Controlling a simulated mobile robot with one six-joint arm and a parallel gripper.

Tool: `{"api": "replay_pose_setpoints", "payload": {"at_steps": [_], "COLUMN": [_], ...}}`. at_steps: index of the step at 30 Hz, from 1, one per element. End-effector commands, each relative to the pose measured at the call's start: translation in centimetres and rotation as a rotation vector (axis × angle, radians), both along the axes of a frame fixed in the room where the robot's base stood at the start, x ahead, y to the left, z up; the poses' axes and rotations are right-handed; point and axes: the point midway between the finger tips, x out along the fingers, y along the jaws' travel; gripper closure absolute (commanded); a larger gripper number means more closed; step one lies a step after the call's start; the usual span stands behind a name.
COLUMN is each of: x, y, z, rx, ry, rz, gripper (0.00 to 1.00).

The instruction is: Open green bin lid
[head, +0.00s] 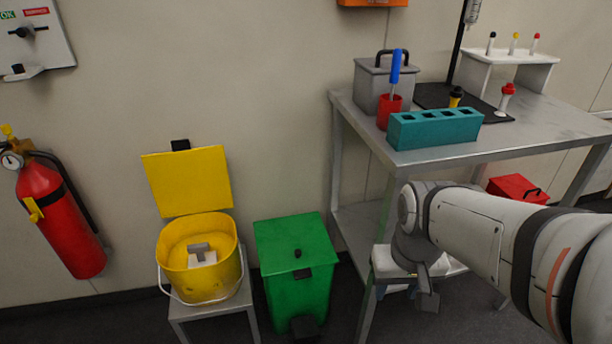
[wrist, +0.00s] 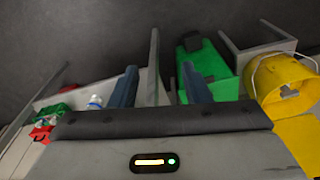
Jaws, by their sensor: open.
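The green bin (head: 298,290) stands on the floor by the wall, with its green lid (head: 290,238) shut. The lid has a small dark knob, and a black pedal (head: 304,327) sits at the bin's foot. In the wrist view the green bin (wrist: 212,62) lies tilted, right of centre, partly behind the right finger. My gripper (wrist: 162,82) is open, with its two dark fingers wide apart and nothing held. In the head view my gripper (head: 424,285) points down beside the metal table, right of the bin and apart from it; its fingers are only partly visible.
A metal table (head: 535,130) stands right of the bin; its leg (head: 375,255) is between the bin and my gripper. A yellow bucket (head: 178,245) with its lid up sits on a small stand (head: 222,308) left of the bin. A fire extinguisher (head: 60,215) hangs at far left.

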Motion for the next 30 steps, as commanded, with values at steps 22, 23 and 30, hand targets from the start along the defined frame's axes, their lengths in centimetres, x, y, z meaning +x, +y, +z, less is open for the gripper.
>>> {"api": "replay_pose_setpoints", "payload": {"at_steps": [22,23,30], "x": [29.2,30.0,33.8], "y": [14.4,15.1,19.0], "z": [-14.0,-15.0,-20.6], "rx": [-0.045,-0.047,-0.053], "ry": [0.082,0.084,0.096], "rz": [0.795,0.826,0.989], "gripper": [0.57,0.57,0.57]}}
